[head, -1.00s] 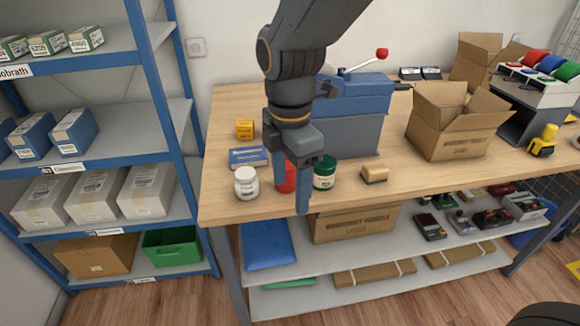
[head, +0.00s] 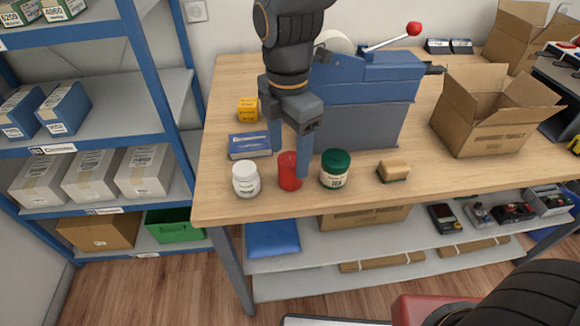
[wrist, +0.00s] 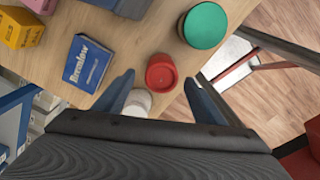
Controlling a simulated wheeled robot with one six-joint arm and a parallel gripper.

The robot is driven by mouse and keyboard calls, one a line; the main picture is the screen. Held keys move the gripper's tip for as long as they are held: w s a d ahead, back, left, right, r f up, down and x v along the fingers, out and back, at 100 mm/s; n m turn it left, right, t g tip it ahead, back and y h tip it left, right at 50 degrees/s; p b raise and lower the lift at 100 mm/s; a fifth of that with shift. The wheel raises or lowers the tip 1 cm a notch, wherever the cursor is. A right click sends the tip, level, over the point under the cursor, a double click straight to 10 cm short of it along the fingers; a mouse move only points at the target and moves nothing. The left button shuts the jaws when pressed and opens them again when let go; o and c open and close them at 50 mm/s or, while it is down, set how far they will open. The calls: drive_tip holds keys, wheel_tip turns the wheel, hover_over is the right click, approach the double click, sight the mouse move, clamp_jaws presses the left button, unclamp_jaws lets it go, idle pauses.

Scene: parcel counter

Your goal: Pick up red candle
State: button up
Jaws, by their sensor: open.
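The red candle (head: 289,172) stands upright near the front edge of the wooden counter, between a white-lidded jar (head: 245,180) and a green-lidded jar (head: 335,168). In the wrist view the red candle (wrist: 161,72) is ahead of the fingertips, roughly midway between them. My gripper (head: 288,160) is open and empty, pointing down at the candle, with blue fingers apart. One finger partly overlaps the candle's right edge in the head view. I cannot tell whether either finger touches it.
A blue box (head: 249,146) and a yellow box (head: 248,110) lie behind the jars. A tan block (head: 393,170) sits right of the green-lidded jar. A blue-grey machine (head: 370,100) stands behind, and an open carton (head: 490,125) is further right.

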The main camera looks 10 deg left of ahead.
drive_tip(key=shift+d+f+p, duration=0.15)
drive_tip(key=shift+f+p, duration=0.2)
drive_tip(key=shift+f, duration=1.05)
drive_tip(key=shift+d+f+p, duration=0.1)
drive_tip(key=shift+f+p, duration=0.2)
drive_tip(key=shift+f, duration=1.1)
drive_tip(key=c, duration=1.3)
drive_tip(key=shift+o, duration=0.2)
drive_tip(key=shift+w+r, duration=0.1)
drive_tip(key=shift+r, duration=0.05)
